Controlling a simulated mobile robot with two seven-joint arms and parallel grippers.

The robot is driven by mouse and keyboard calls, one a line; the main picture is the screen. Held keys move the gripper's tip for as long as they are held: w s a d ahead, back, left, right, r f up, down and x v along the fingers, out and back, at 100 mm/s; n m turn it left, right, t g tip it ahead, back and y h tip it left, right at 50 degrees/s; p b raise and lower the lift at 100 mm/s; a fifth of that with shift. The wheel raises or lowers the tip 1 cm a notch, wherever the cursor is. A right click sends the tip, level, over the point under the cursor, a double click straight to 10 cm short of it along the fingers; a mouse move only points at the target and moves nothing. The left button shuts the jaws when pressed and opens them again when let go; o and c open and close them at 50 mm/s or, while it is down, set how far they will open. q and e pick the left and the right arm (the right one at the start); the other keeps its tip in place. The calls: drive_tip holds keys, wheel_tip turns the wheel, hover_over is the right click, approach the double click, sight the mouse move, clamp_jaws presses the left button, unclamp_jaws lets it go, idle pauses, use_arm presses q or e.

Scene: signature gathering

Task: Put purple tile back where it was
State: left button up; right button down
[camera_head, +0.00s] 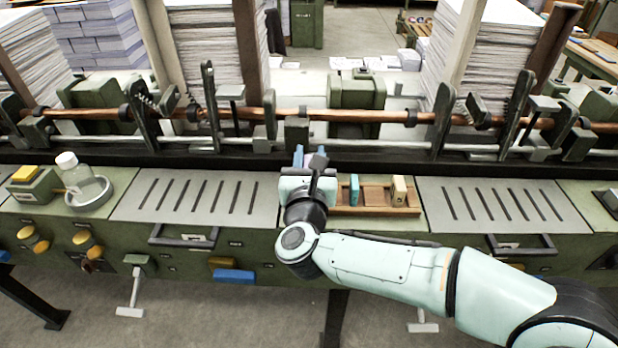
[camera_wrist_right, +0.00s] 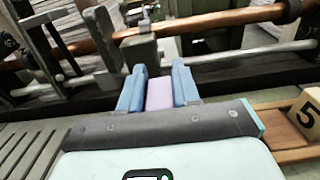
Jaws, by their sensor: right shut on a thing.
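My right gripper (camera_head: 310,158) is shut on the purple tile (camera_wrist_right: 159,93), which shows between the two blue fingers in the right wrist view. The gripper is over the left end of a wooden rack (camera_head: 376,198), near the dark rail behind it. The gripper and wrist hide the rack's left part. A teal tile (camera_head: 354,190) and a cream tile (camera_head: 399,190) stand in the rack, apart from each other. My left gripper is not in view.
Slotted grey plates lie left (camera_head: 190,195) and right (camera_head: 500,203) of the rack. A bottle (camera_head: 84,180) stands in a round dish at the left. Behind the work surface, a machine with a copper-coloured rod (camera_head: 290,114) runs across the view.

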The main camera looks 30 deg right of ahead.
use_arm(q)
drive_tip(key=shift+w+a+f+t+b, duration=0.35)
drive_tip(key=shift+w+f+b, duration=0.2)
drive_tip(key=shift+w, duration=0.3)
use_arm(e)
drive_tip(key=shift+f, duration=2.25)
drive_tip(key=shift+f, duration=0.15)
drive_tip(key=c, duration=0.8)
unclamp_jaws()
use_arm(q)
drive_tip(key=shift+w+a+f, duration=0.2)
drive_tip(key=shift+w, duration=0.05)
use_arm(e)
drive_tip(key=shift+r, duration=0.2)
drive_tip(key=v, duration=1.2)
